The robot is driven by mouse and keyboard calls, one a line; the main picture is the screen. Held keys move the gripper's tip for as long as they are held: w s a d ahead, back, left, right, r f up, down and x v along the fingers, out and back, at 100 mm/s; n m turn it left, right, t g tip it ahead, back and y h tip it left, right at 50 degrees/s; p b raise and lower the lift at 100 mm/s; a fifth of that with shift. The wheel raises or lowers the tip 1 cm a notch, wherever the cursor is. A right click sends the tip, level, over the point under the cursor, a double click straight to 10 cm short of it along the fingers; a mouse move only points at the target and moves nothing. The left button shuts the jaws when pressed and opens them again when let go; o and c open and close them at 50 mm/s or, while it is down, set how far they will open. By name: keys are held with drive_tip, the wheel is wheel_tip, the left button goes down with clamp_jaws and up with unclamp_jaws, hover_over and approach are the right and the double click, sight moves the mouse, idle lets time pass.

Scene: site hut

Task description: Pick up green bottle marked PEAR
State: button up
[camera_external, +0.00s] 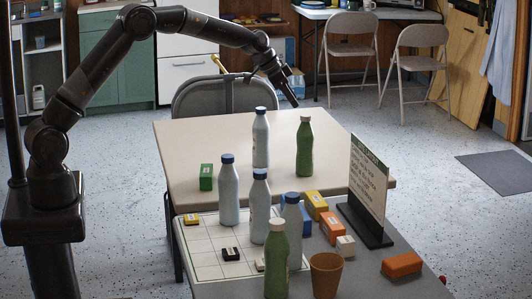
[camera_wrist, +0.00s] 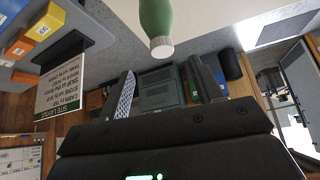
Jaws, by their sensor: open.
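Two green bottles with pale caps show in the external view. One green bottle (camera_external: 305,150) stands upright on the beige table's right part. The other green bottle (camera_external: 277,265) stands at the front, beside the brown cup. I cannot read PEAR on either. My gripper (camera_external: 293,98) is above and behind the far green bottle, apart from it. In the wrist view my gripper (camera_wrist: 160,68) is open and empty. A green bottle (camera_wrist: 156,14), likely the far one, shows at the top, cap downward in the picture, beyond the fingertips and partly cut off.
A blue-capped bottle (camera_external: 261,140) stands left of the far green bottle. More blue-capped bottles, including one white bottle (camera_external: 229,192), crowd nearer. A sign (camera_external: 368,185) stands at the right. Small boxes and a brown cup (camera_external: 325,275) lie in front. The beige table (camera_external: 195,140) is clear at back left.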

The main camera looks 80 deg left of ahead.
sight(304, 115)
drive_tip(key=shift+x, duration=4.4)
drive_tip(key=shift+a, duration=0.1)
drive_tip(key=shift+c, duration=0.3)
clamp_jaws()
